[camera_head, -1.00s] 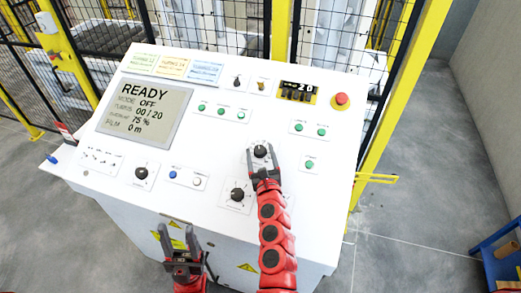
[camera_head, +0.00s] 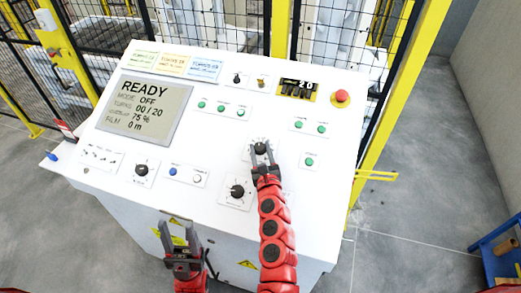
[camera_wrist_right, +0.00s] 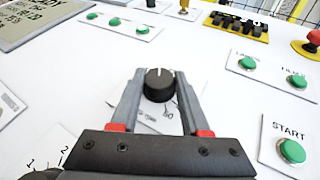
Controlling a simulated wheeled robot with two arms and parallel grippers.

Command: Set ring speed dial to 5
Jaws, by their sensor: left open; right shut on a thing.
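My right gripper (camera_head: 262,150) reaches onto the white sloped console and is shut on a black dial (camera_head: 261,148). In the right wrist view the dial (camera_wrist_right: 159,85) sits between the two fingertips (camera_wrist_right: 159,88), its white mark pointing about straight up. Its label is mostly hidden by the fingers. Another black dial (camera_head: 237,191) lies nearer and to the left; numerals 1 and 2 show beside it in the wrist view (camera_wrist_right: 45,173). A third black dial (camera_head: 141,169) is further left. I cannot read which is labelled ring speed. My left gripper (camera_head: 178,230) is open and empty before the console's front.
The screen (camera_head: 145,108) reads READY, MODE OFF, 00/20 turns, 75 %, 0 m. Green buttons (camera_head: 308,160) and a red emergency button (camera_head: 342,96) lie right of the held dial. Yellow posts and mesh fence stand behind.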

